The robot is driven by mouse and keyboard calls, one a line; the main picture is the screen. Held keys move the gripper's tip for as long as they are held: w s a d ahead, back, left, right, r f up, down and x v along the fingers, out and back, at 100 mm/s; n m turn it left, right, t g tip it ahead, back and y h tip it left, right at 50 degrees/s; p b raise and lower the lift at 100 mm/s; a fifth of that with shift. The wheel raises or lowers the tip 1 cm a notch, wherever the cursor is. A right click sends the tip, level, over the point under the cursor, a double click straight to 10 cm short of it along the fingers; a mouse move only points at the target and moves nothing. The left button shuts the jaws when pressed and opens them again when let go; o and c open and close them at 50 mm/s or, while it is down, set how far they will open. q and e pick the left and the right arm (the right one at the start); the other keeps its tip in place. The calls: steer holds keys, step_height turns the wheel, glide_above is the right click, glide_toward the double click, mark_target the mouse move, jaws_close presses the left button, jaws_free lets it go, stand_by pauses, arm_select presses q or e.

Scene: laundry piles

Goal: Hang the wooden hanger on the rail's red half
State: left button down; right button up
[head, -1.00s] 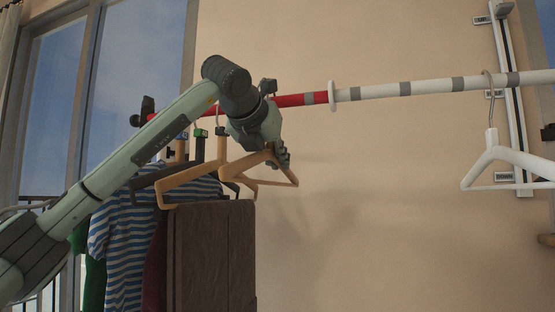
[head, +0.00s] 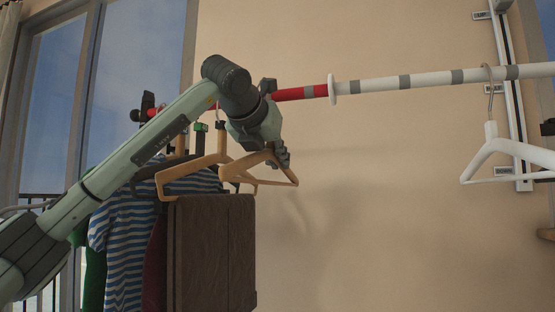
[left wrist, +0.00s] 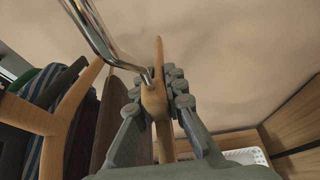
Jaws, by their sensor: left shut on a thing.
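My left gripper (left wrist: 158,100) is shut on a wooden hanger, at its neck just below the metal hook (left wrist: 98,38). In the head view the left gripper (head: 277,153) covers the hanger's neck. The hanger's wooden arms (head: 290,176) show below it. The hook's top is out of the left wrist view and hidden in the head view, so I cannot tell whether it touches the rail. The rail's red half (head: 300,92) shows partly behind my left arm. A white collar (head: 333,88) separates it from the white-and-grey half (head: 430,79). My right gripper is not in view.
Another wooden hanger (head: 195,168) hangs close left of the held one. Clothes, including a striped shirt (head: 125,240), hang farther left. A brown box-like garment or case (head: 215,250) is below. A white hanger (head: 490,150) hangs on the rail's white half.

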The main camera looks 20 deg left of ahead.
mark_target(267, 156)
arm_select(q)
steer(key=c, duration=1.5)
jaws_free()
steer(key=shift+s+b, duration=0.35)
steer(key=shift+s, duration=0.1)
steer(key=shift+s+a+f+b, duration=0.1)
steer(key=shift+s+b, duration=1.15)
steer(key=shift+s, duration=1.1)
steer(key=shift+s+a+b, duration=0.1)
steer(key=shift+s+b, duration=0.85)
steer(key=shift+s, duration=1.75)
